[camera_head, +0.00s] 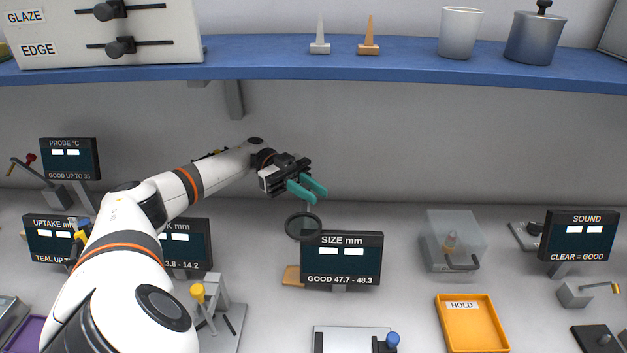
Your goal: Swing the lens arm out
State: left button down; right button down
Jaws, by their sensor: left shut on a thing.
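The lens (303,227) is a dark round disc with a rim, left of and partly over the upper left corner of the SIZE mm display. A thin pale stem rises from it to my left gripper (312,191). The gripper's teal fingers are shut on the lens arm at that stem, just above the disc. The fingers hide the gripped part. Where the lens arm joins its mount cannot be seen clearly. My right gripper is not in view.
The SIZE mm display (341,259) stands close to the lens. A clear box (452,241), an orange HOLD tray (472,341) and the SOUND display (581,236) are to the right. A blue shelf (400,68) runs above. My left arm covers part of the left side.

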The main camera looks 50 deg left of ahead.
pick_arm(q)
jog(key=c, duration=1.3)
grip_release()
jog(key=shift+o, duration=0.2)
jog(key=a+b, duration=0.7)
jog(key=b, duration=0.1)
jog(key=shift+a, duration=0.3)
